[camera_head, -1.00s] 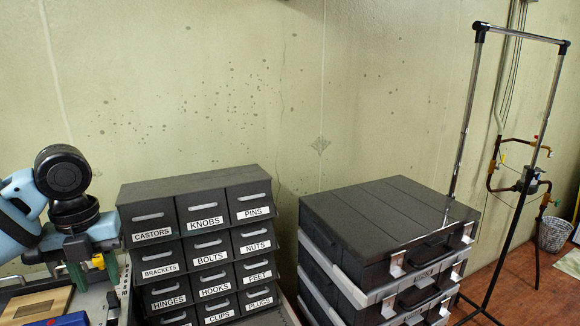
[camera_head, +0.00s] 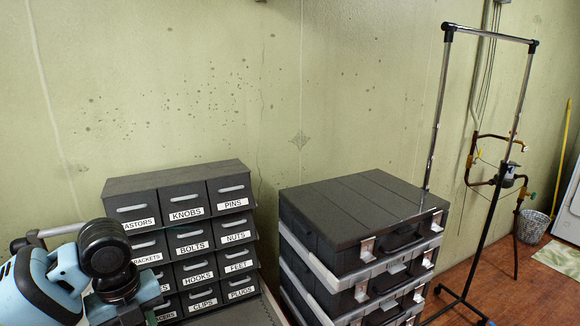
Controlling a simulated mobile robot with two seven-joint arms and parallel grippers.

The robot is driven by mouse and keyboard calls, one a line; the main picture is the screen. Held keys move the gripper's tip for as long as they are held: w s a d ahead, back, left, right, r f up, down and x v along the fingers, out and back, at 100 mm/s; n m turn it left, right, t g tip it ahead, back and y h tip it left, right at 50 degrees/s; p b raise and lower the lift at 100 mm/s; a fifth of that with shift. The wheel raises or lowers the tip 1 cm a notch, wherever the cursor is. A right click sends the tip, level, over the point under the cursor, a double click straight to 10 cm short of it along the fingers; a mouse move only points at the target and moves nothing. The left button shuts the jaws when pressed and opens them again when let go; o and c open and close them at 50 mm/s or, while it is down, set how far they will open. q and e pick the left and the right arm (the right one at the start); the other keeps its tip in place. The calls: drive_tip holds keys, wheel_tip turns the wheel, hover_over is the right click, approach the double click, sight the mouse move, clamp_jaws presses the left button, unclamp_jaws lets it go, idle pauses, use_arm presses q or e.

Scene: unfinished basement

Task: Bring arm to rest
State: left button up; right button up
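My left arm comes in at the lower left, blue and white with black joints. It stands in front of the left column of the drawer cabinet (camera_head: 175,180) and hides parts of its labels. The fingers of my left gripper cannot be made out; only the dark wrist part shows at the bottom edge. My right arm and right gripper are outside the view.
A stack of dark cases (camera_head: 365,215) stands right of the cabinet. A metal garment rack (camera_head: 437,110) stands behind it on the wooden floor. A wire basket (camera_head: 532,226) and a yellow pole (camera_head: 562,150) are at the far right. Pipes run along the wall.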

use_arm(q)
drive_tip(key=s+d+f+n+t+h, duration=0.1)
drive_tip(key=s+d+f+n, duration=0.45)
drive_tip(key=f, duration=0.25)
drive_tip(key=s+d+f+n+h, duration=0.2)
drive_tip(key=s+d+f+n, duration=0.35)
drive_tip(key=f, duration=0.25)
drive_tip(key=s+a+f+n+y, duration=0.1)
drive_tip(key=s+a+f+n, duration=0.15)
drive_tip(key=s+n, duration=0.5)
drive_tip(key=s+a+f+n+y, duration=0.2)
drive_tip(key=s+f+n, duration=0.1)
drive_tip(key=s+n, duration=0.5)
drive_tip(key=w+d+f+t+h, duration=0.1)
drive_tip(key=w+f+t, duration=0.1)
drive_tip(key=f+t, duration=0.2)
drive_tip(key=w+f+m+t, duration=0.1)
drive_tip(key=w+f+t, duration=0.1)
drive_tip(key=f+t, duration=0.2)
drive_tip(key=shift+w+d+f+h, duration=0.3)
drive_tip(key=shift+d+f+h, duration=0.1)
drive_tip(key=shift+f, duration=0.65)
